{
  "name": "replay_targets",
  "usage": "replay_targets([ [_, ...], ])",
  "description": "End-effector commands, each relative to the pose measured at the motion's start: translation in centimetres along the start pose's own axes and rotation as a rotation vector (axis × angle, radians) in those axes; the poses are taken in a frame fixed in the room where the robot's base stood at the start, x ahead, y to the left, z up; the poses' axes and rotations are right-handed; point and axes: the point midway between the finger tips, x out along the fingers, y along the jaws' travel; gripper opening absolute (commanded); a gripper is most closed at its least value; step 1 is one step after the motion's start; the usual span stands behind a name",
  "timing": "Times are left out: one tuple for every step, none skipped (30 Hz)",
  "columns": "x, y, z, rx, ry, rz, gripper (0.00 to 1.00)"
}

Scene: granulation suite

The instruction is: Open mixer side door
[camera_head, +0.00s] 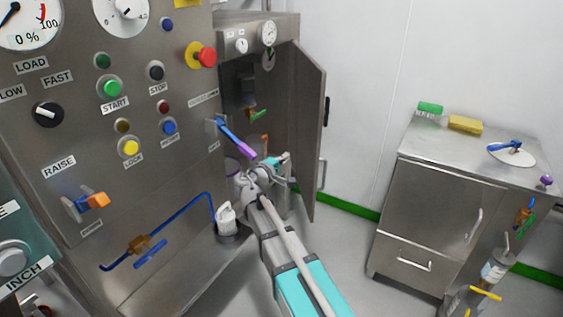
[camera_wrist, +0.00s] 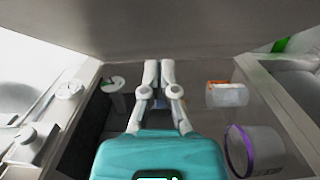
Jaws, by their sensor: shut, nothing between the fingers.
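The mixer side door (camera_head: 305,130) is a grey steel panel with a dark latch and a lower handle on its outer side. It stands swung open to the right of the cabinet opening. My gripper (camera_head: 285,158) is in the opening, between the cabinet and the door's inner face. In the wrist view its two fingers (camera_wrist: 159,68) are together and empty, close to a broad grey surface (camera_wrist: 160,30), apparently the door. I cannot tell whether they touch it. The mixer cabinet (camera_head: 225,75) holds a jar with an orange top (camera_wrist: 227,94) and a purple-rimmed tub (camera_wrist: 255,150).
The mixer's control panel (camera_head: 130,130) with knobs and buttons is on the left. A blue lever with a purple tip (camera_head: 236,139) juts out near the opening. A steel side cabinet (camera_head: 440,200) stands at the right. Floor between it and the door is clear.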

Motion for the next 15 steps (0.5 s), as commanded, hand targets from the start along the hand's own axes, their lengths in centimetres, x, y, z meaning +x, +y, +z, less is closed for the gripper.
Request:
replay_targets([
  [0.9,0.0,-0.1,0.000,-0.003,0.000,0.00],
  [1.4,0.0,-0.1,0.000,-0.003,0.000,0.00],
  [2.1,0.0,-0.1,0.000,-0.003,0.000,0.00],
  [2.5,0.0,-0.1,0.000,-0.002,0.000,0.00],
  [3.0,0.0,-0.1,0.000,-0.002,0.000,0.00],
  [3.6,0.0,-0.1,0.000,-0.003,0.000,0.00],
  [4.1,0.0,-0.1,0.000,-0.003,0.000,0.00],
  [4.6,0.0,-0.1,0.000,-0.003,0.000,0.00],
  [5.2,0.0,-0.1,0.000,-0.002,0.000,0.00],
  [5.6,0.0,-0.1,0.000,-0.003,0.000,0.00],
  [6.1,0.0,-0.1,0.000,-0.003,0.000,0.00],
  [6.5,0.0,0.4,0.000,-0.004,0.000,0.00],
  [6.7,0.0,0.8,0.000,-0.003,0.000,0.00],
  [6.9,0.0,1.1,0.000,-0.003,0.000,0.00],
  [7.2,0.0,1.4,0.000,-0.003,0.000,0.00],
])
